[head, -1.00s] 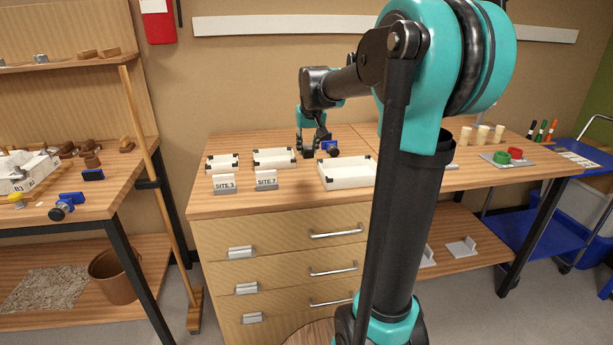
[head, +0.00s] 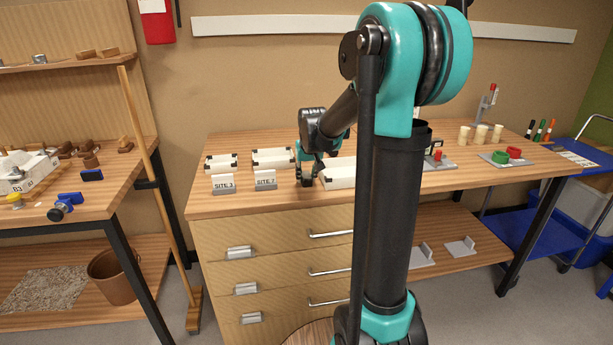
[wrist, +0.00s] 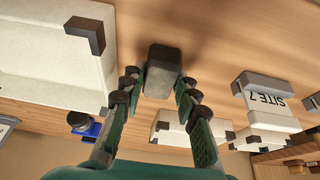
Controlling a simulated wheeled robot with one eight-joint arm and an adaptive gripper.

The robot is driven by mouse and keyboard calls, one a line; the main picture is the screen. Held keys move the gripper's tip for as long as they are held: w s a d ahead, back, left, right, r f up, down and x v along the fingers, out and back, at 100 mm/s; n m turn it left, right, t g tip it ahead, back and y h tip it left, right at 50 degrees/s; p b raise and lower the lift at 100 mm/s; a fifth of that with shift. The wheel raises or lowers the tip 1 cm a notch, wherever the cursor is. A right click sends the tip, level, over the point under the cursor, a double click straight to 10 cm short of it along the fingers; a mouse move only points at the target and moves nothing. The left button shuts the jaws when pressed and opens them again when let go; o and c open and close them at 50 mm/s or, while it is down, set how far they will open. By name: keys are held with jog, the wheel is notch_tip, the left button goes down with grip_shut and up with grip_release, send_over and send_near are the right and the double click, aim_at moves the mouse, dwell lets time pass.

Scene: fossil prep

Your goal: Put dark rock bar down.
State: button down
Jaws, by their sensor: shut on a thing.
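My gripper (head: 306,182) is low over the front of the drawer bench, between the SITE 7 sign and a large white tray. In the wrist view my gripper (wrist: 160,88) is shut on the dark rock bar (wrist: 162,68), a grey block held between the fingertips. Bare wood lies beyond the bar, with a soft shadow beside it. I cannot tell whether its far end touches the bench. In the head view the bar cannot be told apart from the dark fingers.
The large white tray (head: 338,178) with dark corners is just right of my gripper. The SITE 7 sign (head: 265,179) and SITE 3 sign (head: 223,183) stand left. Smaller white trays (head: 272,158) lie behind them. A blue-and-black object (wrist: 84,124) shows in the wrist view.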

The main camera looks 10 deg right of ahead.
jog(key=c, duration=1.1)
grip_release()
jog(key=shift+f, duration=0.1)
jog(key=shift+c, duration=0.2)
